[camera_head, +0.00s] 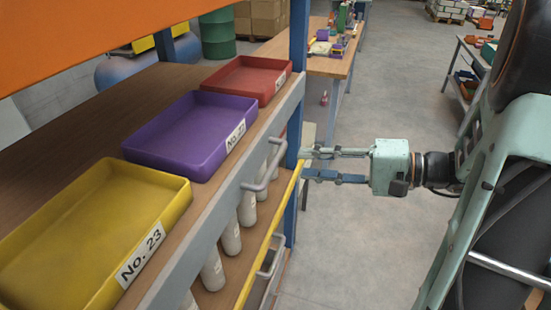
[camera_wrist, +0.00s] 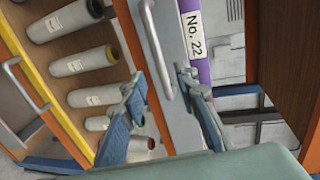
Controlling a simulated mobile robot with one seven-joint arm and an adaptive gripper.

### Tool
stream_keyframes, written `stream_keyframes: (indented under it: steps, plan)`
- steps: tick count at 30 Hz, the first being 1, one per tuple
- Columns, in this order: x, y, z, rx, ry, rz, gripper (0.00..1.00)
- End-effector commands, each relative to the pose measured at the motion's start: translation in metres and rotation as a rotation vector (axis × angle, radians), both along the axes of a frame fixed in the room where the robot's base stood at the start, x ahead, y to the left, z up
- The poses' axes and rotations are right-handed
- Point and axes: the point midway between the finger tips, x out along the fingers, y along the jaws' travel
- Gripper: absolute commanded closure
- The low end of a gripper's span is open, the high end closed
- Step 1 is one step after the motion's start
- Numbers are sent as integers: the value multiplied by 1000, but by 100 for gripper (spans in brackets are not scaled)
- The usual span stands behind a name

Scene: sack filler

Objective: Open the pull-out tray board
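The pull-out tray board (camera_head: 215,205) is a wooden board with a grey front edge. It carries a yellow tray (camera_head: 60,215), a purple tray (camera_head: 180,135) and a red tray (camera_head: 245,77). Its grey bar handle (camera_head: 268,165) is on the front edge. My gripper (camera_head: 305,164) is open and empty, a short way out from the handle, fingers pointing at the board. In the wrist view the handle (camera_wrist: 156,50) lies between the lines of my two fingertips (camera_wrist: 160,78). I see no contact with it.
Below is a yellow-edged shelf (camera_head: 255,262) with several white bottles (camera_head: 231,238) and a lower handle (camera_head: 272,257). A blue rack post (camera_head: 297,85) stands beside my fingertips. A workbench (camera_head: 325,66) is behind.

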Motion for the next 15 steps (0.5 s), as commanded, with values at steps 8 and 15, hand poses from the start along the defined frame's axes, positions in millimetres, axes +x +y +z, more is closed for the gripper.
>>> stream_keyframes:
  steps: [8, 15]
  plan:
    - [17, 51, -10, 0, 2, 6, 72]
    - [26, 75, -16, -1, 2, 3, 72]
